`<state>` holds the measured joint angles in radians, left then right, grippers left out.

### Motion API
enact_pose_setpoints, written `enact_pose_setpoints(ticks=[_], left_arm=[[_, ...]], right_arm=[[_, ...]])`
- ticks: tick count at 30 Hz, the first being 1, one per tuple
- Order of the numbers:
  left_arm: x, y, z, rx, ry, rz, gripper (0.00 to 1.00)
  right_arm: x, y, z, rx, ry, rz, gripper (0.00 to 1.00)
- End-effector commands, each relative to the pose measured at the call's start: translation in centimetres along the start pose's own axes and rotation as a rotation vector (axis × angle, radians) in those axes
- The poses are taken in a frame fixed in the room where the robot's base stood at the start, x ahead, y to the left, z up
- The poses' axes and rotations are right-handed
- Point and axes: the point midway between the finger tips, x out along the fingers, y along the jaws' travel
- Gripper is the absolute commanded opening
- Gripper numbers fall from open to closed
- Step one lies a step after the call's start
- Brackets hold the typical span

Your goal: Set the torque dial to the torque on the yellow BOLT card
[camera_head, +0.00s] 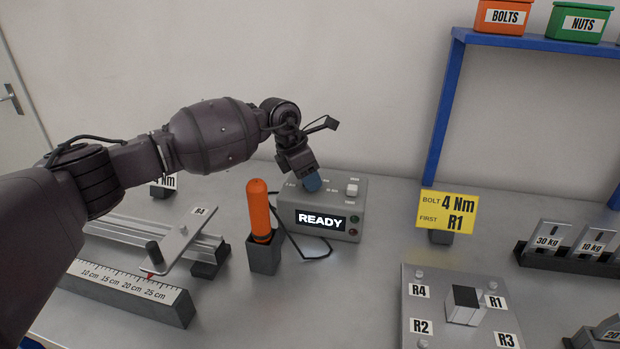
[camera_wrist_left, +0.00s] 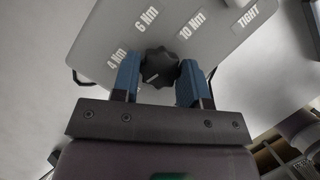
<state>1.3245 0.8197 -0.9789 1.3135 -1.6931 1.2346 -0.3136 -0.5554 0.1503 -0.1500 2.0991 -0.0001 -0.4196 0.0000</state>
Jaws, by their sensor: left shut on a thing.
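The yellow BOLT card (camera_head: 447,211) stands right of centre in the head view and reads "4 Nm", "FIRST R1". The grey control box (camera_head: 330,200) shows "READY" on its display. My left gripper (camera_head: 312,182) is over the box top, its blue fingers pointing down. In the left wrist view the black torque dial (camera_wrist_left: 158,67) sits between the fingers of my left gripper (camera_wrist_left: 158,82), which is shut on it. Labels 4 Nm, 6 Nm, 10 Nm and TIGHT surround it. A short white mark shows on the dial's lower left; which label it points at is unclear. My right gripper is out of view.
An orange-handled tool (camera_head: 260,212) stands in a dark holder left of the box, with a cable beside it. A plate (camera_head: 440,290) marked R1 to R4 lies at front right. A ruler fixture (camera_head: 140,290) lies at left, weights (camera_head: 550,237) at right.

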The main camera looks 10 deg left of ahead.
Motion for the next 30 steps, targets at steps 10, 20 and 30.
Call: enact_pose_setpoints(ticks=[10,20,30], left_arm=[[0.7,0.3,-0.2,0.298,0.002,-0.131,0.17],[0.7,0.4,-0.1,0.556,0.0,-0.238,0.17],[0.4,0.4,0.0,0.714,0.001,-0.3,0.17]], right_arm=[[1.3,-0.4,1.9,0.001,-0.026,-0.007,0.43],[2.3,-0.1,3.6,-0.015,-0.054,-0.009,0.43],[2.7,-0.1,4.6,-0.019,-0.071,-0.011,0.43]])
